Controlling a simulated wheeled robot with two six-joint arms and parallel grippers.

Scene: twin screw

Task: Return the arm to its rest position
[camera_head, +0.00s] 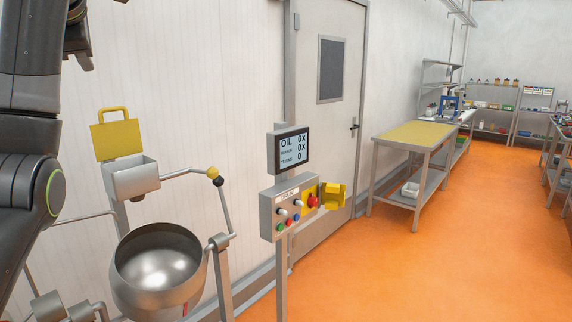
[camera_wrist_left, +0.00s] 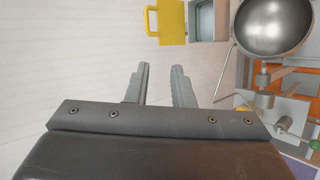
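My left arm (camera_head: 28,130) comes in along the left edge of the head view, raised in front of the white wall. Part of my left gripper (camera_head: 79,42) shows at the top left, cut off by the frame edge. In the left wrist view my left gripper (camera_wrist_left: 161,67) has two grey fingers apart with nothing between them. The white wall lies behind them. My right gripper is in neither view.
A steel bowl (camera_head: 158,268) and a box with a raised yellow lid (camera_head: 116,140) stand near my left arm. A control panel (camera_head: 289,205) with a screen (camera_head: 288,150) stands at the centre. A yellow-topped table (camera_head: 416,134) is farther right. Orange floor (camera_head: 450,260) is clear.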

